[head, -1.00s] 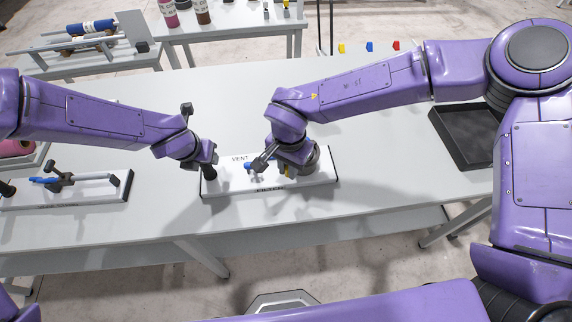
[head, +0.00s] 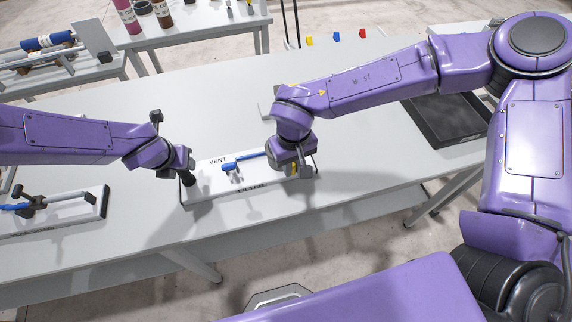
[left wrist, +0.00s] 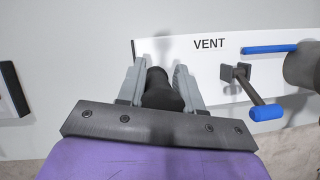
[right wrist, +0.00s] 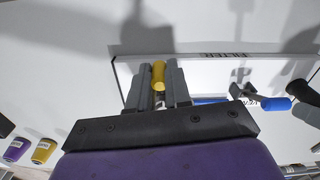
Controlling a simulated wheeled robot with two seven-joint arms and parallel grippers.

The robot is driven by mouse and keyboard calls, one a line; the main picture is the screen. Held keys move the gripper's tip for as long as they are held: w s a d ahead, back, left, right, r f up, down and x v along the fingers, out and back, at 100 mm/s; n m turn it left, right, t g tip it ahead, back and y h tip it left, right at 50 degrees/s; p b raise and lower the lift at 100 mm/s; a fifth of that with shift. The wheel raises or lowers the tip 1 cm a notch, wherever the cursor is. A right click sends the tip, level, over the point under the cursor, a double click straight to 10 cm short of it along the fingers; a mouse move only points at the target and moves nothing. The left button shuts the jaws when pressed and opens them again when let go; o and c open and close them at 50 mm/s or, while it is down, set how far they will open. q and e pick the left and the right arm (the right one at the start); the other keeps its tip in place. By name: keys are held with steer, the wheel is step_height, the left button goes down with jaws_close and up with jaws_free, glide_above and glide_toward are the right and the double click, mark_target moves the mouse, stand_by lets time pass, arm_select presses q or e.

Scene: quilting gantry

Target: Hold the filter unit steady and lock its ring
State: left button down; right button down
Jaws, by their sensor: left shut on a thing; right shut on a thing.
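The filter unit is a long white base (head: 210,192) marked VENT and FILTER, lying on the table. My left gripper (head: 187,180) is shut on the black upright grip (left wrist: 160,90) at the unit's left end. My right gripper (head: 298,168) is shut on a yellow handle (right wrist: 158,75) at the unit's right end; the ring itself is mostly hidden under it in the head view. A grey cylindrical body (left wrist: 304,68) shows at the edge of the left wrist view. Between the grippers are a blue bar (head: 247,158) and a blue-tipped vent lever (left wrist: 265,112).
A similar white unit with a blue lever (head: 55,212) lies to the left. A black tray (head: 445,125) is at the right. Yellow and purple cups (right wrist: 43,150) show in the right wrist view.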

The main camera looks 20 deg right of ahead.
arm_select(q)
steer(key=shift+s+a+f, duration=0.1)
steer(key=shift+s+f, duration=0.05)
steer(key=shift+f, duration=0.05)
arm_select(e)
steer(key=shift+w+d+n, duration=0.1)
steer(key=shift+d+n, duration=0.3)
steer(key=shift+n, duration=0.2)
steer(key=c, duration=1.1)
jaws_free()
steer(key=shift+d, duration=0.1)
steer(key=shift+o, duration=0.2)
step_height(320, 180, up, 12)
